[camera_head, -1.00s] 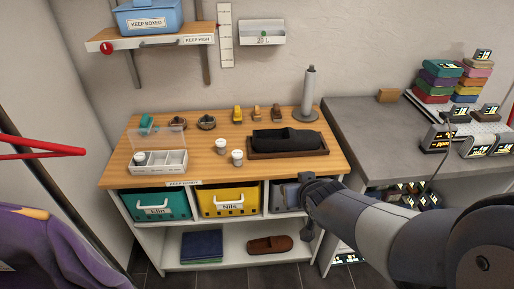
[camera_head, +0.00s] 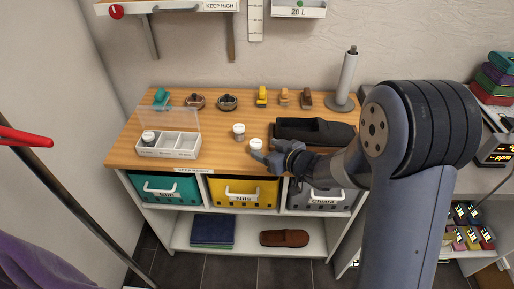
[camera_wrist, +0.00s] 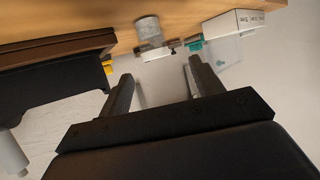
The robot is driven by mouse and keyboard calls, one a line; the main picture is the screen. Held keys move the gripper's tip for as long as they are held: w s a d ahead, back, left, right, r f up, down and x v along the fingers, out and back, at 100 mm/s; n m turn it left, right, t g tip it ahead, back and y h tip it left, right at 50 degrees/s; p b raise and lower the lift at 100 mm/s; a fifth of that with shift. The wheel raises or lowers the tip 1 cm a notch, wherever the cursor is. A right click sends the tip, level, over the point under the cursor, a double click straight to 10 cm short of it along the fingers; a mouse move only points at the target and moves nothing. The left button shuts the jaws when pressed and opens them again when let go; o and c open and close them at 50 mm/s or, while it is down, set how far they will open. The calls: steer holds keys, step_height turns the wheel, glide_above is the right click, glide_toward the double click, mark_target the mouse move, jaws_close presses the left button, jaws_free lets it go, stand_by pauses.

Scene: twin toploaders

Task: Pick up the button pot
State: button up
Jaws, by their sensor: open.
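Two small clear pots with white lids stand upright on the wooden top, one farther back (camera_head: 239,131) and one nearer the front edge (camera_head: 256,145). A similar pot (camera_head: 148,138) sits in the left compartment of the open divided box (camera_head: 168,153). I cannot tell from their contents which is the button pot. My gripper (camera_head: 262,157) is open and empty just in front of the nearer pot. In the wrist view, which is upside down, a pot (camera_wrist: 150,32) lies ahead of the gap between my fingertips (camera_wrist: 160,68). They look apart.
A dark tray with a black case (camera_head: 315,131) is close to the right of my gripper. Teal (camera_head: 160,188), yellow (camera_head: 243,193) and grey (camera_head: 322,196) bins fill the shelf below. Small toys and a grey upright post (camera_head: 347,78) stand along the back.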

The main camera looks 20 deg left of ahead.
mark_target(259, 145)
steer(key=shift+d+f+p+x, duration=0.15)
steer(key=shift+p+x, duration=0.05)
steer(key=shift+x, duration=1.2)
steer(key=shift+d+f+p+x, duration=0.1)
steer(key=shift+p+x, duration=0.1)
steer(key=shift+x, duration=1.25)
steer(key=shift+w, duration=0.2)
steer(key=shift+c, duration=0.5)
steer(key=c, duration=1)
steer(key=shift+o, duration=0.2)
